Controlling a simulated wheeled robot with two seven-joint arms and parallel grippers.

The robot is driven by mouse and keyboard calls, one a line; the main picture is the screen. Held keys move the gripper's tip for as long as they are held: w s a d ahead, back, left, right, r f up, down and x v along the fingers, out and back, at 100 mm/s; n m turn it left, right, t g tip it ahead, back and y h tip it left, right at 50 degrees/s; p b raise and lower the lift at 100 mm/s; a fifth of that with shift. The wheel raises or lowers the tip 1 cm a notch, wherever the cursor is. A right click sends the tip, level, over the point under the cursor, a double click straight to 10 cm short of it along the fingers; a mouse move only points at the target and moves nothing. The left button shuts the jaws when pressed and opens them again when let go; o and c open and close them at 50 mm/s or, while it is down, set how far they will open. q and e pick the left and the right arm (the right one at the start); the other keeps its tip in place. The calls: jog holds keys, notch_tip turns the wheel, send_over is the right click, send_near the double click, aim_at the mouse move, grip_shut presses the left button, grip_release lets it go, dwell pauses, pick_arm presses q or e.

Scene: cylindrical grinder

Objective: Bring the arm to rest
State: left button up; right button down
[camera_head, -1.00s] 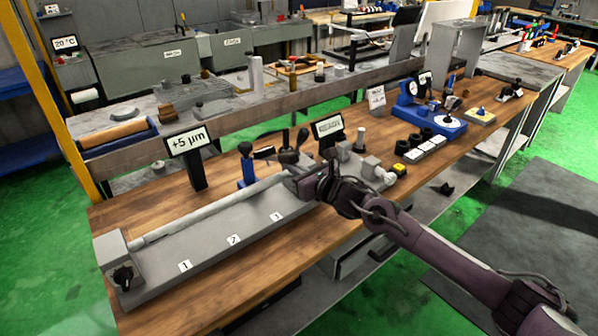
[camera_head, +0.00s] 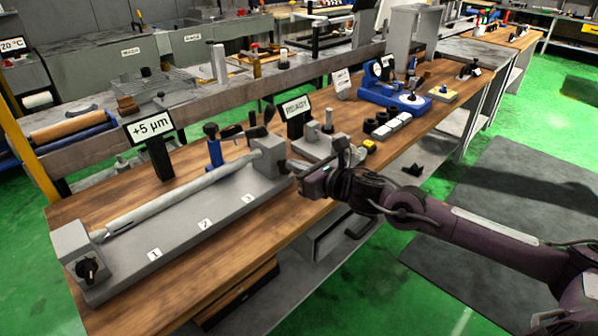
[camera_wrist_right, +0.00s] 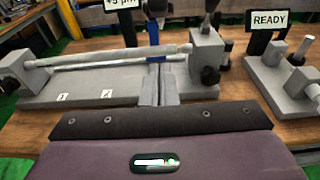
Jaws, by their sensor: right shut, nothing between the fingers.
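My right gripper (camera_head: 291,166) is shut and empty. In the head view its arm comes in from the right, and its fingers point left, close to the right end block (camera_head: 268,156) of the grey fixture (camera_head: 190,236). I cannot tell whether they touch it. In the wrist view the two fingers (camera_wrist_right: 158,88) are together in front of the fixture. A long pale shaft (camera_head: 170,198) lies between the fixture's end blocks and also shows in the wrist view (camera_wrist_right: 105,60). My left gripper is not in view.
Behind the fixture stand a "+5 µm" sign (camera_head: 149,128) and a "READY" sign (camera_head: 296,108). A small grey fixture (camera_head: 318,146) and a blue gauge stand (camera_head: 395,95) are further right. Bare wood (camera_head: 230,268) lies along the front edge.

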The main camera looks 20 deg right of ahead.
jog(key=shift+s+d+r, duration=0.1)
jog(key=shift+s+d, duration=0.05)
jog(key=shift+s, duration=0.15)
dwell(0.4)
